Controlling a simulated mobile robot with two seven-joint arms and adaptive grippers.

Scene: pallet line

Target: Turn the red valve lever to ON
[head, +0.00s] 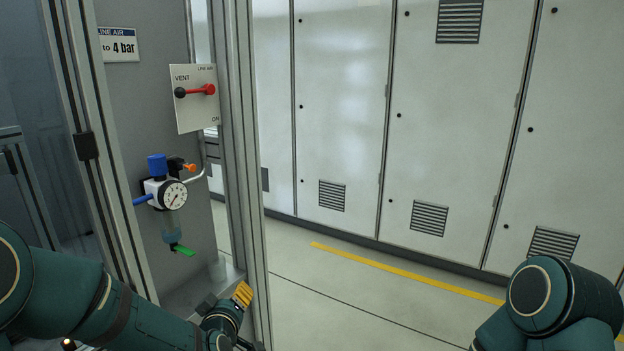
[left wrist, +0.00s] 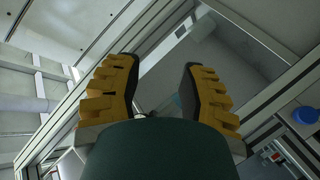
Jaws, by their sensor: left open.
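The red valve lever (head: 199,89) is on a white plate (head: 192,115) fixed to the grey panel, left of centre in the head view. The lever lies nearly level, its dark knob at the left beside the VENT label; ON is printed at the plate's lower right. My left gripper (head: 242,296) is low in the head view, below the plate and apart from it. In the left wrist view its yellow-padded fingers (left wrist: 165,90) are spread with nothing between them. My right gripper is out of view; only part of my right arm shows at lower right.
Below the plate is an air regulator with a gauge (head: 174,195), a blue knob (head: 157,166) and a green tab (head: 183,251). An upright aluminium post (head: 245,180) stands right of the panel. White cabinets (head: 345,110) line the back; the floor before them is clear.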

